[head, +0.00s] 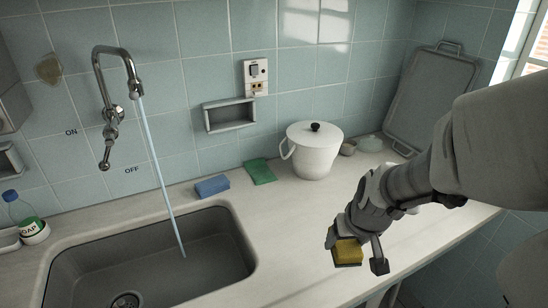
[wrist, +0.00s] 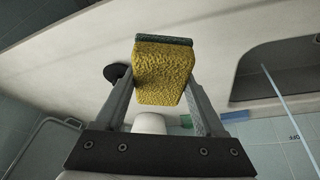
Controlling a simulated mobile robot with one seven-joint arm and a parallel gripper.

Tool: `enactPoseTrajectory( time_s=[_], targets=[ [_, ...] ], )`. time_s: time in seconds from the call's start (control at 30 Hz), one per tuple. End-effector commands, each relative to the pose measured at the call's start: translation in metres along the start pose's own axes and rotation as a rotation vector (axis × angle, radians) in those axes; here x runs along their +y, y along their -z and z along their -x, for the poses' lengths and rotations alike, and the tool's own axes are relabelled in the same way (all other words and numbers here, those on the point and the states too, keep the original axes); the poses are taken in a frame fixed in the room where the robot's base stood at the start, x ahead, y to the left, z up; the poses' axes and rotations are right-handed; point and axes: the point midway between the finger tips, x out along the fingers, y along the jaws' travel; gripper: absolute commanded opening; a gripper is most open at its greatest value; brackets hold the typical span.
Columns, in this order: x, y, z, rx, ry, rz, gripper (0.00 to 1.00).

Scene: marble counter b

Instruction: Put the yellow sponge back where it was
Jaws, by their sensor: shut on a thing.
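My gripper (head: 356,253) is shut on the yellow sponge (head: 347,254), which has a dark green scouring layer on one face. In the head view they appear over the front part of the counter, right of the sink; the height above the counter is hard to tell. In the wrist view the sponge (wrist: 163,72) sits between the two fingers, with its dark layer at the far end.
The sink (head: 150,262) is at left, with water running from the faucet (head: 118,70). A blue sponge (head: 212,187), a green pad (head: 259,171) and a white lidded pot (head: 314,155) stand along the back. A wall niche (head: 230,115) looks empty. The middle counter is clear.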

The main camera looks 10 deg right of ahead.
Motion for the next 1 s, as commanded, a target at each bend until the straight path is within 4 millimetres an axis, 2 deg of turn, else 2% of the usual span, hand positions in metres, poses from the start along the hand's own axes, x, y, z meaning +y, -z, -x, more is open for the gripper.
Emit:
enactPoseTrajectory(
  time_s=[0.17,0.6,0.83,1.0],
  targets=[
    [-0.011,0.006,-0.015,-0.005,0.001,0.003,0.10],
    [-0.064,0.043,-0.082,-0.003,0.002,0.005,0.10],
    [-0.076,0.053,-0.098,-0.001,0.001,0.001,0.10],
    [-0.077,0.048,-0.111,-0.002,0.000,-0.001,0.10]
  ],
)
